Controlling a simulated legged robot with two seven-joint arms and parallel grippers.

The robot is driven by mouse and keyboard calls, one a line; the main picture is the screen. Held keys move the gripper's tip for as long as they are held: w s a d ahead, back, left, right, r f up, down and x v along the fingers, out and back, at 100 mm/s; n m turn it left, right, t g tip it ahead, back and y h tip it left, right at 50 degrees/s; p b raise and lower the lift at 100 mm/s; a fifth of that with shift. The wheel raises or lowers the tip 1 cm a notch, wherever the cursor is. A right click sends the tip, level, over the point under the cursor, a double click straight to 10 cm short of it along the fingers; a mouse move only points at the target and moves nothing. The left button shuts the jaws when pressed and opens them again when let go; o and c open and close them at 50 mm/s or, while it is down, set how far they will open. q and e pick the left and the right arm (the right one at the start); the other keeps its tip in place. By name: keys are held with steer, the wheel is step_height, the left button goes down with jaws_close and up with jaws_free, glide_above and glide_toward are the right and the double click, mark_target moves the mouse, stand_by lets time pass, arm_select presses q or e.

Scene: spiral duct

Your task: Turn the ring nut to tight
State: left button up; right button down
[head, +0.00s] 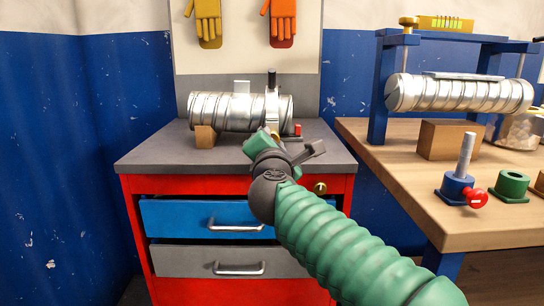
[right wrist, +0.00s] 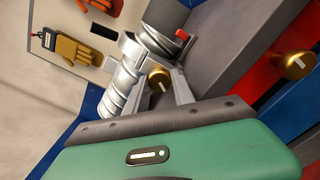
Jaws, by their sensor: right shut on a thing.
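The metal spiral duct (head: 222,110) lies across the grey top of the tool cabinet, and a clamp collar (head: 272,105) with a black upright handle sits around its right part. A brass ring nut (right wrist: 158,79) shows in the right wrist view, between the two grey fingers of my right gripper (right wrist: 161,88). The fingers are shut on it. In the head view my right gripper (head: 278,140) is in front of the collar and hides the nut. The nut's markings are too small to read. My left gripper is not in view.
A wooden block (head: 205,137) supports the duct, and a small red part (head: 298,130) stands right of the collar. The wooden bench (head: 420,180) at right carries another duct (head: 460,94) in a blue frame and several fittings. The cabinet top (head: 150,155) is clear at left.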

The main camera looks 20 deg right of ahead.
steer(key=m+b, duration=0.4)
steer(key=m, duration=0.1)
steer(key=shift+f+b, duration=0.35)
steer(key=shift+f, duration=0.05)
steer(key=shift+r+m+b, duration=0.2)
steer(key=shift+m+b, duration=1.2)
steer(key=shift+m, duration=0.9)
steer(key=c, duration=1.1)
jaws_free()
steer(key=shift+w+d, duration=0.1)
steer(key=shift+o, duration=0.2)
